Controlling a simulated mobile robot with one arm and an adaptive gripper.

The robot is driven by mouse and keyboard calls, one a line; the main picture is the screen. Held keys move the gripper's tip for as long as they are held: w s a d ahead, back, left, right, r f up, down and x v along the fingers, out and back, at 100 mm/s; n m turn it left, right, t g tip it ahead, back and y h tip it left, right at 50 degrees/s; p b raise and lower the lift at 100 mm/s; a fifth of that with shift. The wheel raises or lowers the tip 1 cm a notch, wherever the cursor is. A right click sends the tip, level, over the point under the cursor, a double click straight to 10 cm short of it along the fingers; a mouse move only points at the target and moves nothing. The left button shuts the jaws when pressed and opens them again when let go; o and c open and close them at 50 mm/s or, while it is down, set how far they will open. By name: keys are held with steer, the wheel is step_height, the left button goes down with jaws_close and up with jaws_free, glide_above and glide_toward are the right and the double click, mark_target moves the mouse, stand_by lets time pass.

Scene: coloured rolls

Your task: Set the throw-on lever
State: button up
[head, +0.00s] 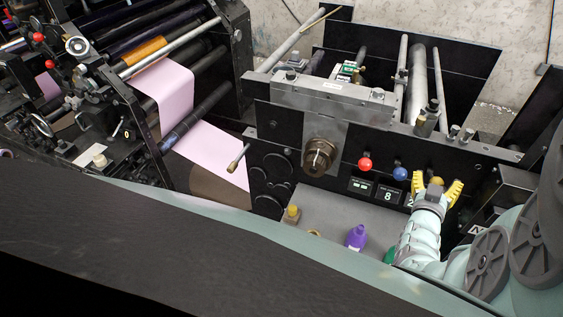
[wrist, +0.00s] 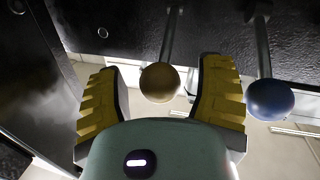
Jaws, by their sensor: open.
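Three ball-ended levers stick out of the black machine front: a red one (head: 365,164), a blue one (head: 400,173) and a yellow-brown one (head: 436,181). I cannot tell from the labels which is the throw-on lever. My gripper (head: 438,187) is open at the yellow-brown lever, its yellow fingers on either side of the ball. In the wrist view, the yellow-brown ball (wrist: 160,82) lies between the open fingers (wrist: 160,92), with a visible gap on each side. The blue ball (wrist: 270,99) is just outside the right finger there.
Small label plates (head: 388,195) sit below the levers; one reads 8. A grey ledge (head: 330,212) below holds a purple bottle (head: 356,237) and a yellow-capped item (head: 291,215). A round brass-coloured hub (head: 319,157) protrudes left of the levers. Pink web (head: 205,145) runs at left.

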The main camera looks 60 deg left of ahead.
steer(key=shift+o, duration=0.3)
steer(key=shift+a, duration=0.1)
jaws_close()
